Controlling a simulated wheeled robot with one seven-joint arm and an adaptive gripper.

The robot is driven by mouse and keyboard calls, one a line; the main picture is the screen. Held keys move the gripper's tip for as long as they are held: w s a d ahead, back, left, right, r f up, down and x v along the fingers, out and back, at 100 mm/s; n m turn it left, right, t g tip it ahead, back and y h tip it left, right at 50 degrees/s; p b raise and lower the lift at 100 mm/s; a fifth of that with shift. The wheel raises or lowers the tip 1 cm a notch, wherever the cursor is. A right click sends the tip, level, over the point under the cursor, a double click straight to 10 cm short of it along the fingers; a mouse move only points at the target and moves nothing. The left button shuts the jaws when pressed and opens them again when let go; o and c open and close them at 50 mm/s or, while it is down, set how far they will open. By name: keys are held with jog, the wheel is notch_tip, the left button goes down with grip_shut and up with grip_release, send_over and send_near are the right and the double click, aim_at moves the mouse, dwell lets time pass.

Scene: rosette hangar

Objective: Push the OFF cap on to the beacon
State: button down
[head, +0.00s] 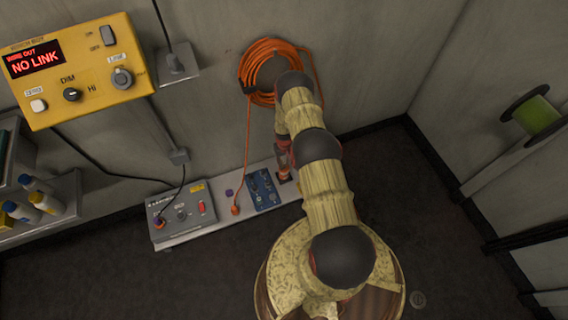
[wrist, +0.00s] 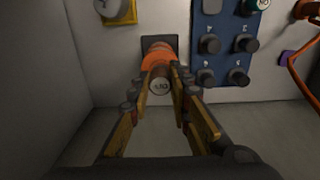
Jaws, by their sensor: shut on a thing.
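In the wrist view an orange beacon (wrist: 158,60) stands on a dark square plate against the pale surface.
A blue panel with several dark knobs (wrist: 240,44) is close on the right in the wrist view. The head view shows a grey box (head: 181,213), an orange cable coil (head: 258,52), and a yellow box (head: 75,70) whose red display reads "NO LINK". Floor at right is clear.

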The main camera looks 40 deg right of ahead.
jog(key=shift+f+b, duration=0.5)
jog(key=shift+b, duration=0.25)
dwell(1.0)
jog(key=c, duration=1.6)
grip_release()
jog(key=shift+o, duration=0.2)
jog(key=shift+r, duration=0.1)
notch_tip(320, 180, up, 12)
